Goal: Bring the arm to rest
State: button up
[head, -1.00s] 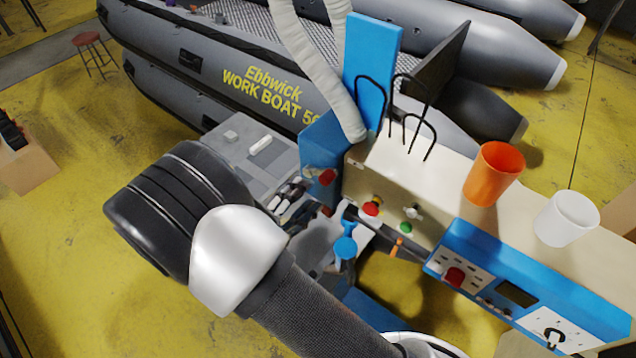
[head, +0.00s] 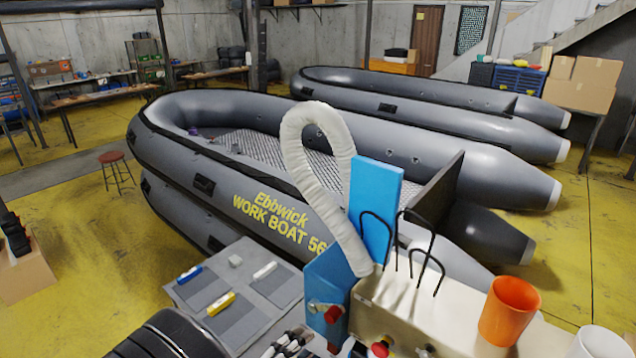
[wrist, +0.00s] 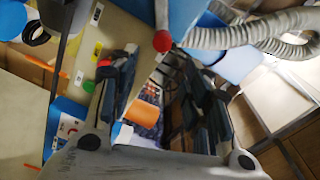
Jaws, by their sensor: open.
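My gripper (wrist: 160,85) is open in the wrist view, its two dark fingers spread apart with nothing clearly held between them. An orange patch shows beyond the gap, too unclear to name. In the head view the black, ribbed part of my arm shows at the bottom edge, left of centre. The rest of the arm is mostly cut off there. It is low beside a small grey table (head: 235,255) and left of a beige machine (head: 395,295) with a blue upright (head: 375,200).
A white hose (head: 295,135) loops above the machine; it also crosses the wrist view (wrist: 250,35). Black hooks (head: 400,235), an orange cup (head: 510,310) and a white cup (head: 598,345) are on the machine. A grey inflatable boat (head: 200,150) lies behind.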

jog(key=s+d+f+m+g+b, duration=0.1)
jog(key=s+d+m+g+b, duration=0.2)
jog(key=d+m+g+b, duration=0.45)
jog(key=s+d+f+m+g+b, duration=0.2)
jog(key=s+d+m+g+b, duration=0.15)
jog(key=d+m, duration=0.75)
jog(key=s+f+m+y+b, duration=0.3)
jog(key=m+y+b, duration=0.1)
jog(key=m, duration=0.6)
jog(key=s+f+m+t+y+b, duration=0.1)
jog(key=s+f+m+y+b, duration=0.2)
jog(key=m+b, duration=0.3)
jog(key=s+f+m+t+y+b, duration=0.1)
jog(key=s+m+y+b, duration=0.3)
jog(key=m, duration=1.1)
jog(key=shift+s+f+y+b, duration=0.15)
jog(key=shift+f+y+b, duration=0.15)
jog(key=shift+f+b, duration=0.65)
